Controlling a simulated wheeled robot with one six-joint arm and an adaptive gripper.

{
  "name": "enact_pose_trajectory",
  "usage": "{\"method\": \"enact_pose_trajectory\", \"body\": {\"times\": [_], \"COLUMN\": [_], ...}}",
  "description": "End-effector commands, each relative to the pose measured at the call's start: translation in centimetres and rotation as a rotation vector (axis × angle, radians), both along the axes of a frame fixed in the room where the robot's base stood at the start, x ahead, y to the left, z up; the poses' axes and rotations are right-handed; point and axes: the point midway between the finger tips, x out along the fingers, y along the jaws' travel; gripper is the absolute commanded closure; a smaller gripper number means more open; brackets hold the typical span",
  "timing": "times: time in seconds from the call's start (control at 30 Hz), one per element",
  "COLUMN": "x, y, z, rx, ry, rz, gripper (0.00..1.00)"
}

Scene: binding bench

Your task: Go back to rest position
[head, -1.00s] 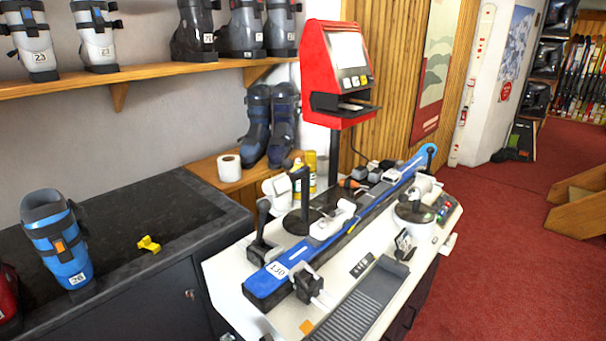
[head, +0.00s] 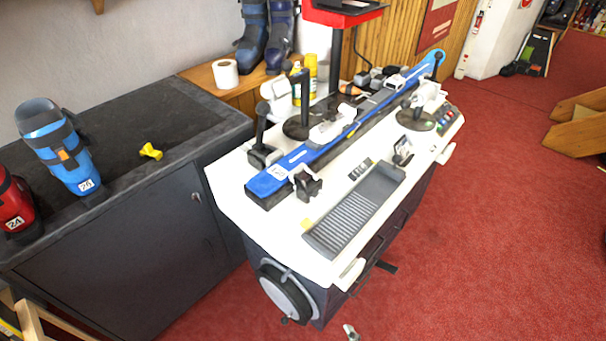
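My gripper is not in view in the head picture. A blue ski (head: 330,141) lies lengthwise along the white-topped binding bench (head: 228,182), held among black clamps and posts. A ribbed grey tray (head: 345,222) is at the bench's front. A blue ski boot (head: 63,150) stands on the dark cabinet (head: 150,110) at the left, with a small yellow piece (head: 150,151) lying to its right. A red boot (head: 14,205) is partly cut off at the left edge.
A white paper roll (head: 225,74) and dark blue boots (head: 268,35) stand on a wooden ledge behind. Red carpet (head: 480,240) is open at the right, up to wooden steps (head: 580,122). A small pale object (head: 350,331) shows at the bottom edge; I cannot tell what it is.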

Motion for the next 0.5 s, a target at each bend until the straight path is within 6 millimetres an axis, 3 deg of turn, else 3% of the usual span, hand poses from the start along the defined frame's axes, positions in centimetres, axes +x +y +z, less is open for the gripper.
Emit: {"method": "enact_pose_trajectory", "body": {"times": [0.03, 0.27, 0.5], "x": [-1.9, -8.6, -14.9], "y": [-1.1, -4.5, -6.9], "z": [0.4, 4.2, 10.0], "rx": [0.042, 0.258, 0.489], "ry": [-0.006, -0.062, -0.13], "rz": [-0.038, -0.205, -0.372], "gripper": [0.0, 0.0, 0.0]}}
